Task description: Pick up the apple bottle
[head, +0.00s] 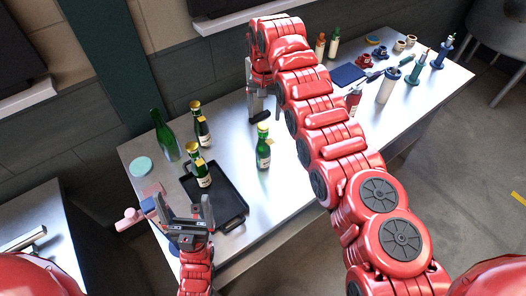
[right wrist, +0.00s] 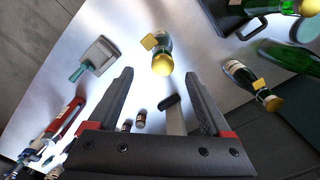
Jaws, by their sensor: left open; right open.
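Several green bottles stand on the steel table; I cannot read which one is the apple bottle. One gold-topped bottle (head: 263,150) stands alone right of the tray; in the right wrist view this bottle (right wrist: 163,62) shows beyond the fingertips. A second gold-topped bottle (head: 202,128) stands behind the tray, and a third (head: 200,172) on it. A taller green bottle (head: 165,138) without gold top stands at the back left. My right gripper (head: 251,95) is open and empty, behind the lone bottle. My left gripper (head: 184,208) is open and empty at the front left.
The black tray (head: 232,205) lies at the front left. A teal disc (head: 141,167) and a pink tool (head: 130,218) are near the left edge. A white cylinder (head: 388,86), red bottle (head: 354,101) and corkscrew-like tools (head: 416,69) stand at the right. My right arm crosses the table.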

